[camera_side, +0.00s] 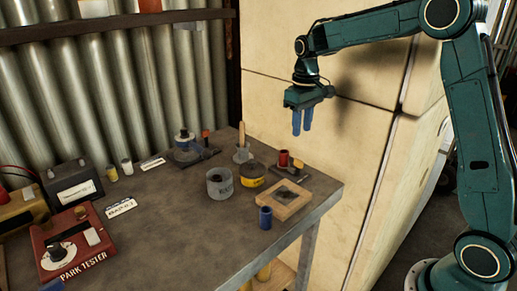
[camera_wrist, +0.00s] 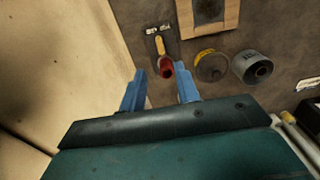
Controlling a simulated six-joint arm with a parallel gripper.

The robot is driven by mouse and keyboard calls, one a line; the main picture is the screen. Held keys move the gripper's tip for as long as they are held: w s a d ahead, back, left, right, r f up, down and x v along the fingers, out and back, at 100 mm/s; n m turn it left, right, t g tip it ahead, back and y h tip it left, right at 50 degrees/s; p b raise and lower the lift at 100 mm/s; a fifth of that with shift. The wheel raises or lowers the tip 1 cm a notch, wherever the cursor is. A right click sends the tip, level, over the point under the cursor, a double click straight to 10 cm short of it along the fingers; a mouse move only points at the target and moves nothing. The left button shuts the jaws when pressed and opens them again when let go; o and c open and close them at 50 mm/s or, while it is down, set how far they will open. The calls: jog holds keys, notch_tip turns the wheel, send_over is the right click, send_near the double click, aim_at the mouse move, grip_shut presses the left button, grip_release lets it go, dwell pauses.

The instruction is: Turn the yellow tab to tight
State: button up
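The yellow tab (camera_side: 298,164) sits on a small dark plate at the back right of the bench, beside a red cylinder (camera_side: 284,158). In the wrist view the yellow tab (camera_wrist: 160,45) lies lengthwise along the dark plate (camera_wrist: 153,36), with the red cylinder (camera_wrist: 166,67) at its near end. Whether the tab and cylinder touch is unclear. My gripper (camera_side: 302,121) hangs above the bench's back right part, fingers pointing down, clear of the tab. In the wrist view my gripper (camera_wrist: 160,90) has its blue fingers apart with nothing between them.
A wooden frame with a dark centre (camera_side: 297,209) and a blue cup (camera_side: 265,218) stand near the front right edge. A yellow-banded tin (camera_side: 253,176) and grey can (camera_side: 219,184) are left of it. The red park tester (camera_side: 75,243) is far left.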

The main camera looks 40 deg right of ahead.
aim_at(299, 160)
notch_tip(299, 160, down, 10)
jog(key=shift+f, duration=0.1)
dwell(0.4)
grip_shut()
